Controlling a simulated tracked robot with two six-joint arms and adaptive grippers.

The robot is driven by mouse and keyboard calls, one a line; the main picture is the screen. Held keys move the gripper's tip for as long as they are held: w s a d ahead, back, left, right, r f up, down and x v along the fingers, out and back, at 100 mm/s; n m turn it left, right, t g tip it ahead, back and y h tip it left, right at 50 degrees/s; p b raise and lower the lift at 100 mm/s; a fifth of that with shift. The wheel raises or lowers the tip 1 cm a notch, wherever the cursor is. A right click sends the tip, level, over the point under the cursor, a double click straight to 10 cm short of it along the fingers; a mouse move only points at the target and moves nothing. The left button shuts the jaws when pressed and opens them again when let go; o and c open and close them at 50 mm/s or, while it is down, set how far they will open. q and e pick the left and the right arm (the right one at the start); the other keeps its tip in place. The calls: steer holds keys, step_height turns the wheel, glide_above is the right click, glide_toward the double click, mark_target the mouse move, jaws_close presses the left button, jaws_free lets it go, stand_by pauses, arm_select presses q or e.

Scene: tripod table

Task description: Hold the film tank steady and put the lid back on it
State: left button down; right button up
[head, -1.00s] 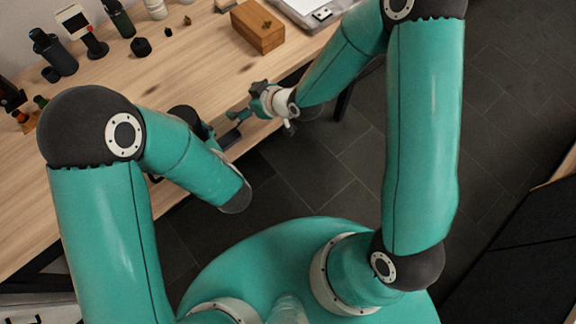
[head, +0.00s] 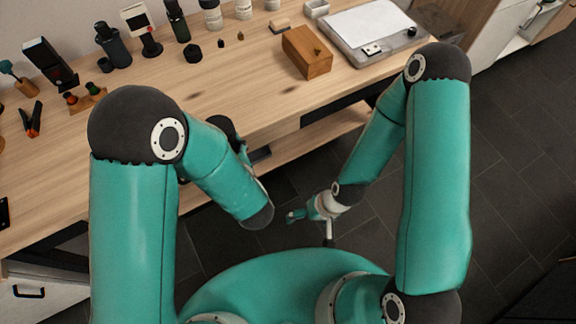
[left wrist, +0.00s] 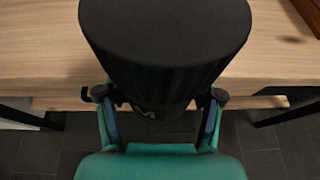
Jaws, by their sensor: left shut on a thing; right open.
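In the left wrist view, my left gripper (left wrist: 160,103) is shut on a black cylinder, the film tank (left wrist: 150,108), with one finger on each side. A wide ribbed black top with a flat, closed upper face, apparently the lid (left wrist: 165,30), covers the tank. The join between them is not clear. Pale lettering shows low on the tank. In the head view, my left forearm hides most of this gripper; a dark round shape shows behind it. My right gripper (head: 293,215) is open and empty, over the floor in front of the table and apart from the tank.
The wooden table (head: 250,90) has free room along its middle and front. At the back stand a wooden box (head: 307,55), a white board (head: 368,25), dark bottles (head: 113,45) and a small black cap (head: 192,52). Orange-handled pliers (head: 32,118) lie at left.

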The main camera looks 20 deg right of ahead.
arm_select(q)
steer(key=s+a+r+n+g+y, duration=0.2)
steer(key=a+n+g+y, duration=0.2)
steer(key=a+n+y, duration=0.4)
steer(key=a, duration=0.7)
steer(key=shift+g, duration=0.4)
steer(key=shift+a, duration=0.1)
